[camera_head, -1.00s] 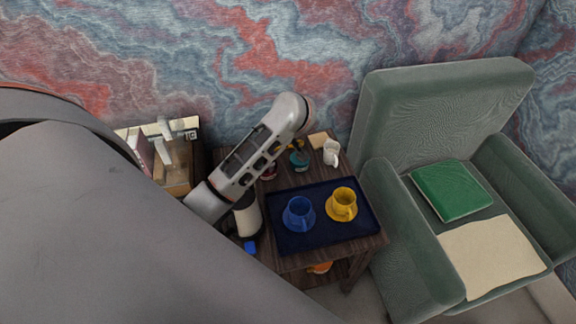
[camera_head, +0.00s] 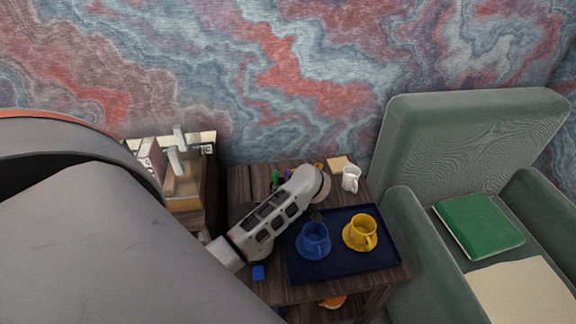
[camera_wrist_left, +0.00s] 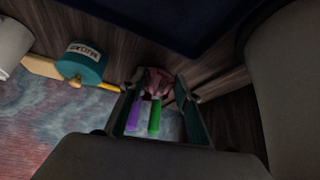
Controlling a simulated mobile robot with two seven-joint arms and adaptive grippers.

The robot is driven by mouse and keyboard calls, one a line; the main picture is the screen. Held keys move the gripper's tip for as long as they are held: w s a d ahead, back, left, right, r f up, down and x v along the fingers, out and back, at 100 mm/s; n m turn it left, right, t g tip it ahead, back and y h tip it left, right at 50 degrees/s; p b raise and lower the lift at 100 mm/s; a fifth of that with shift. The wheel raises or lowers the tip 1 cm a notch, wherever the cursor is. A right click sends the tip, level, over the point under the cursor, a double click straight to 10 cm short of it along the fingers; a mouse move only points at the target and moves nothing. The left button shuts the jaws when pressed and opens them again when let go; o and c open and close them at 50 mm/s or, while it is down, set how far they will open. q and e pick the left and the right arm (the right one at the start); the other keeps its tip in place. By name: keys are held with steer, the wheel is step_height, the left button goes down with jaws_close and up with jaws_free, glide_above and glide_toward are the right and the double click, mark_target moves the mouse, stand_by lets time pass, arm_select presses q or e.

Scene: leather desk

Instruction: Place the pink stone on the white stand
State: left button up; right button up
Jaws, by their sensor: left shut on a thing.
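My left gripper (camera_wrist_left: 157,84) shows in the left wrist view, its two dark fingers closed on the sides of the pink stone (camera_wrist_left: 152,80). The stone is dull pink and faceted, held between the fingertips. In the head view my left arm comes over the side table from the left. I cannot make out the white stand in either view. My right gripper is not in view.
The wooden side table (camera_head: 243,183) carries a dark blue tray (camera_head: 350,262) with a blue cup (camera_head: 315,238) and a yellow cup (camera_head: 363,231). A white mug (camera_head: 351,178) stands behind. A teal container (camera_wrist_left: 84,62) and purple and green sticks (camera_wrist_left: 154,115) are near the gripper. A green armchair (camera_head: 440,145) is right.

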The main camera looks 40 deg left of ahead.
arm_select(q)
steer(key=shift+f+b, duration=0.35)
steer(key=shift+f, duration=1.2)
steer(key=shift+f, duration=0.15)
steer(key=o, duration=0.7)
steer(key=shift+f, duration=0.1)
steer(key=o, duration=0.5)
steer(key=shift+c, duration=0.2)
